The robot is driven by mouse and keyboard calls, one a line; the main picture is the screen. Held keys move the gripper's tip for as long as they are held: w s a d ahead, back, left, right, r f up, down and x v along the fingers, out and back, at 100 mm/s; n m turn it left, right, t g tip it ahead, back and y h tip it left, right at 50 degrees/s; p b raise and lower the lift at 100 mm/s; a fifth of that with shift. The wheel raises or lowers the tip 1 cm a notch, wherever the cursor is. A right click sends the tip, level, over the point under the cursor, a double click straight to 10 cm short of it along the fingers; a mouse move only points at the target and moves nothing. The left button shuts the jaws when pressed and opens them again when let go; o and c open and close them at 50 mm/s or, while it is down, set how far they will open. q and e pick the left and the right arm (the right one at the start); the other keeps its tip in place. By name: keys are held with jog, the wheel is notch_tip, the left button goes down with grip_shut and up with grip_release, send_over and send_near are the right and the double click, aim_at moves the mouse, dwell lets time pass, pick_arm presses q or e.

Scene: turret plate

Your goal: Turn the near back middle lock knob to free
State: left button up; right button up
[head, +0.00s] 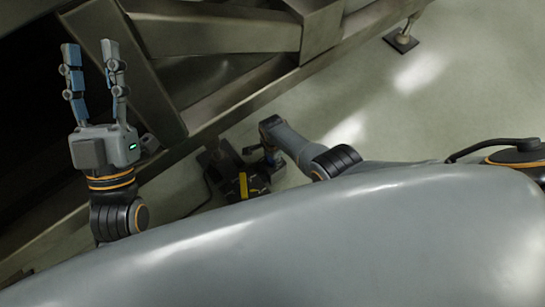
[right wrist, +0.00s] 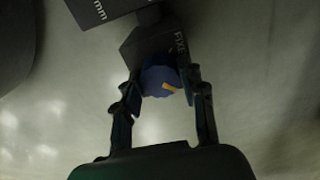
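A blue lock knob (right wrist: 160,82) with an orange mark shows in the right wrist view. It sits at the front of a dark block (right wrist: 155,45) lettered "FIX". My right gripper (right wrist: 162,85) has one fingertip at each side of the knob. I cannot tell whether the fingertips touch it. In the head view the right gripper is small and partly hidden beyond my grey arm (head: 300,150). My left gripper (head: 92,62) is open and empty at the left of the head view, its fingers pointing up.
A large dark metal frame (head: 220,38) with beams crosses the upper left of the head view. A yellow and black object (head: 246,186) is low beside it. A support foot (head: 401,41) stands on the pale floor (head: 400,110) at upper right. The floor there is clear.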

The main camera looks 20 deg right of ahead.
jog(key=o, duration=0.4)
jog(key=shift+r, duration=5.95)
